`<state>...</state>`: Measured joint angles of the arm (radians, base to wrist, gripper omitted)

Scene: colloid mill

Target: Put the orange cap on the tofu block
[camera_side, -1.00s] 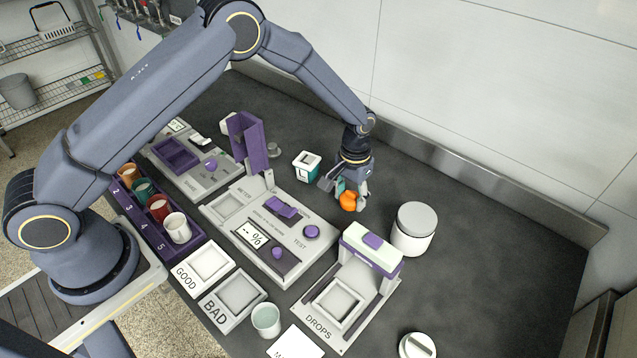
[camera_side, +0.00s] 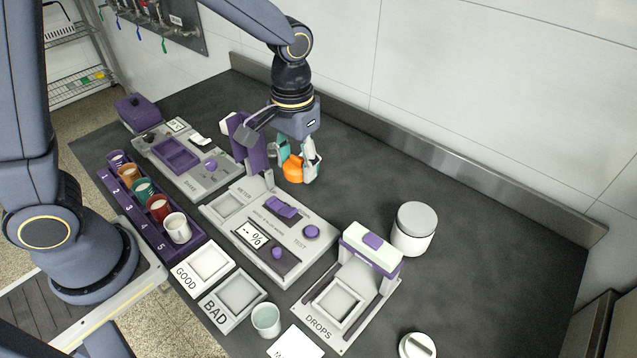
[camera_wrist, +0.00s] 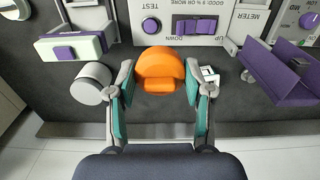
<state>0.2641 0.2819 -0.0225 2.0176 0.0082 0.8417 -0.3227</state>
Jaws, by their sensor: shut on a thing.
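The orange cap (camera_side: 293,169) is a round, bright orange piece held between the teal-padded fingers of my gripper (camera_side: 298,170). It also shows in the wrist view (camera_wrist: 160,68), between both fingers of my gripper (camera_wrist: 160,80). The gripper points down and holds the cap above the dark worktop, behind the meter. A small white and dark green block (camera_wrist: 210,74), perhaps the tofu block, shows in the wrist view beside the right finger, partly hidden by it. In the side view my gripper covers most of that spot, so the gap between cap and block cannot be judged.
The meter unit (camera_side: 270,233) with purple controls stands in front of the gripper, and an upright purple part (camera_side: 250,145) is close on its left. The drops station (camera_side: 340,305) and a lidded white jar (camera_side: 413,232) stand to the right. The worktop at back right is clear.

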